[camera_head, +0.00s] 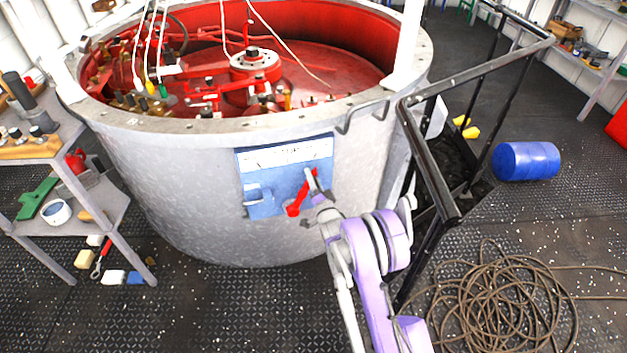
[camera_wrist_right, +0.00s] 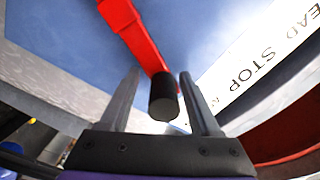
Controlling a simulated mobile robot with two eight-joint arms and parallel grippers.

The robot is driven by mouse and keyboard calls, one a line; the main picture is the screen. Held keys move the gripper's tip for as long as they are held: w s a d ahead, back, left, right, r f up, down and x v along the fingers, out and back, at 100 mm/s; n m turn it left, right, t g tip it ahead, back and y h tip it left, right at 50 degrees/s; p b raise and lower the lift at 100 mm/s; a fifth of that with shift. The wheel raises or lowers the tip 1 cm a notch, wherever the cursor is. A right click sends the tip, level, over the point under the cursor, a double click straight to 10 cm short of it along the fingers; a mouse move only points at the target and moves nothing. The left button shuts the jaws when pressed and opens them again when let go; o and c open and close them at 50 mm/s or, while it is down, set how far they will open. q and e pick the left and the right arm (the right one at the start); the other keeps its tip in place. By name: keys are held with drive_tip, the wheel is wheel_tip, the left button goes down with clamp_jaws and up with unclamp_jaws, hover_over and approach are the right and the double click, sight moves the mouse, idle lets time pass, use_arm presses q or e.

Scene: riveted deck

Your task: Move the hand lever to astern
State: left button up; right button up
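The red hand lever (camera_head: 301,198) is on a blue plate (camera_head: 262,195) on the front of a large grey round housing. It slants up to the right, toward the white lettered strip (camera_head: 285,155) along the plate's top. In the right wrist view the red lever (camera_wrist_right: 135,35) ends in a black knob (camera_wrist_right: 163,98). My right gripper (camera_head: 313,183) is at the lever's upper end. In the wrist view its fingers (camera_wrist_right: 160,75) are apart, one on each side of the knob, with a visible gap at the left. The strip there reads "EAD STOP". My left gripper is out of view.
A black railing (camera_head: 440,185) stands close to the right of my right arm. A shelf (camera_head: 70,165) with tools is at the left. A coiled rope (camera_head: 500,305) and a blue drum (camera_head: 527,161) lie on the deck at the right.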

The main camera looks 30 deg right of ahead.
drive_tip(key=v, duration=1)
drive_tip(key=shift+s+p, duration=0.35)
drive_tip(key=shift+s, duration=0.05)
drive_tip(key=shift+a, duration=0.1)
